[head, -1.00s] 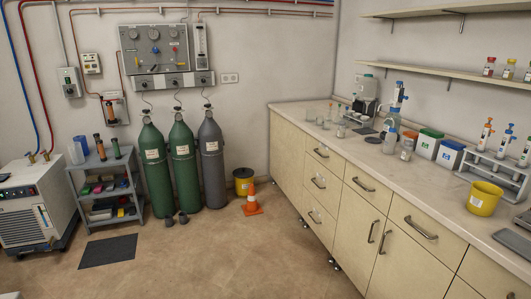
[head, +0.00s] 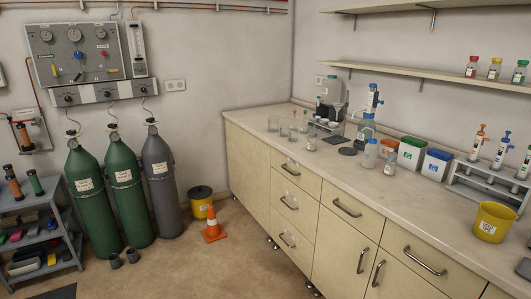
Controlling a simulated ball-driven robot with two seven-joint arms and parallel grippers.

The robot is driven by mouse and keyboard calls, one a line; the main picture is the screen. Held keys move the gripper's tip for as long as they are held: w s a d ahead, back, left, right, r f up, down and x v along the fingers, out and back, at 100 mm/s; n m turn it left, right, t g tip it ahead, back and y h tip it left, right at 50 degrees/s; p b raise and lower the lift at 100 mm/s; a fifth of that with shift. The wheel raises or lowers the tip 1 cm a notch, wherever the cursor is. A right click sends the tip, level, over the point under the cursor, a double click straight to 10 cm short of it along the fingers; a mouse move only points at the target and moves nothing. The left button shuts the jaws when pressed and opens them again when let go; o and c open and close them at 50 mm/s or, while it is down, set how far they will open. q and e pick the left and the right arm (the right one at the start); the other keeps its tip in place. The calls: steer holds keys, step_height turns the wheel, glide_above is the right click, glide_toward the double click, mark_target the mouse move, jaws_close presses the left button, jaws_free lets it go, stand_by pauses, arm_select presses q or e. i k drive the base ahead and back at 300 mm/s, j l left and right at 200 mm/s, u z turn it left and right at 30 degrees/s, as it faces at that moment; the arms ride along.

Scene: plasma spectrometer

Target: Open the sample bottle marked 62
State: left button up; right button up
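No label reading 62 can be made out, so I cannot tell which bottle is the marked one. Small capped bottles stand on the lower wall shelf at upper right: one with a red cap (head: 472,68), one with a yellow cap (head: 495,70) and one with a green cap (head: 520,73). A small labelled bottle (head: 391,163) stands on the counter beside a blue-topped wash bottle (head: 370,154). Neither of my grippers is in view.
The long counter (head: 330,178) holds a dispenser bottle (head: 367,122), green box (head: 411,153), blue box (head: 437,164), pipette rack (head: 480,183) and yellow bucket (head: 494,222). Gas cylinders (head: 124,190) and an orange cone (head: 212,226) stand left. Floor before the drawers is clear.

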mark_target(312, 140)
steer(key=i+j+z, duration=0.55)
steer(key=i+j, duration=0.2)
steer(key=i, duration=0.3)
steer(key=i+j+z, duration=0.1)
steer(key=i, duration=0.4)
